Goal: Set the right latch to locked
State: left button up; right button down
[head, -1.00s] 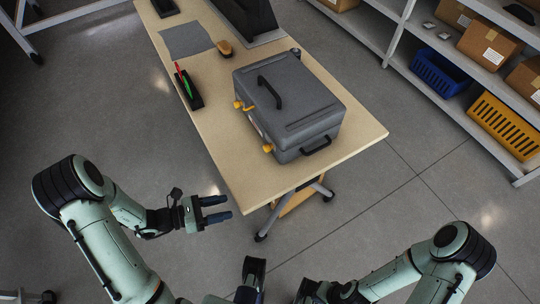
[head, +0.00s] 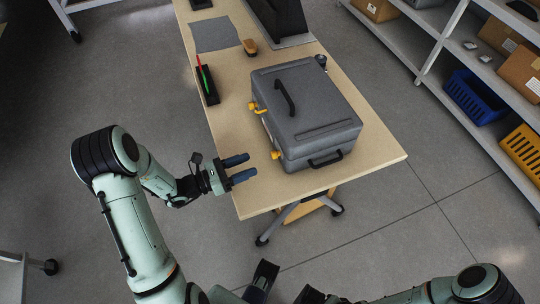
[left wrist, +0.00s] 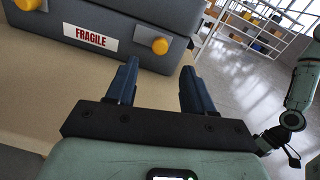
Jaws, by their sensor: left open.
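A grey hard case (head: 315,115) with a black top handle stands on the table. Its latch side faces my left gripper. The right latch (head: 276,155) is a yellow knob near the near corner; it also shows right of the FRAGILE label in the left wrist view (left wrist: 158,45). The left latch (head: 257,108) is yellow too and partly cut off in the left wrist view (left wrist: 27,4). I cannot tell either latch's setting. My left gripper (head: 244,169) is open and empty, just short of the right latch, not touching.
The wooden table (head: 375,150) has free room in front of the case. A black pen tray (head: 207,86), a brush (head: 250,47) and a grey cloth (head: 215,36) lie farther back. A blue crate (head: 475,97) and a yellow crate (head: 525,150) sit on shelves at right.

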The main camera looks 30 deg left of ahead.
aim_at(276, 154)
pick_arm(q)
jog(key=x, duration=0.8)
jog(key=shift+d, duration=0.1)
jog(key=shift+c, duration=0.3)
